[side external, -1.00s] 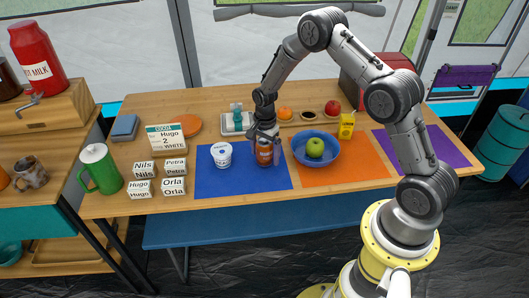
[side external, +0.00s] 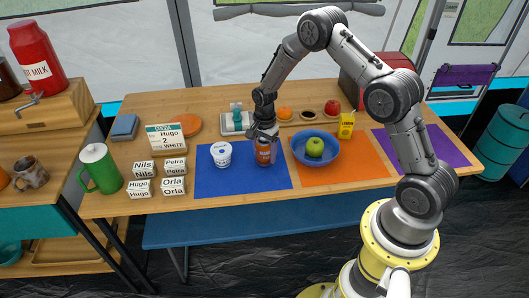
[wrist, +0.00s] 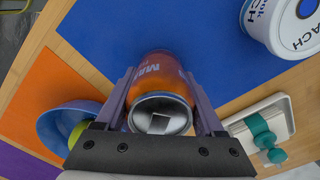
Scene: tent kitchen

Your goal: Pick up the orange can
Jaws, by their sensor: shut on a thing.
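The orange can (side external: 264,154) stands upright on the blue mat (side external: 222,183), between a white tub and a blue bowl. My gripper (side external: 263,139) reaches down over the can from above. In the wrist view its two fingers (wrist: 164,103) lie along opposite sides of the can, and it is shut on the can. I cannot see a gap between the can's base and the mat.
The white tub (side external: 221,154) stands just left of the can. The blue bowl (side external: 300,157) with a green apple (side external: 315,147) is close on the right, on an orange mat (side external: 365,172). Behind is a tray with a teal-handled item (side external: 237,118). Several name boxes stand further left.

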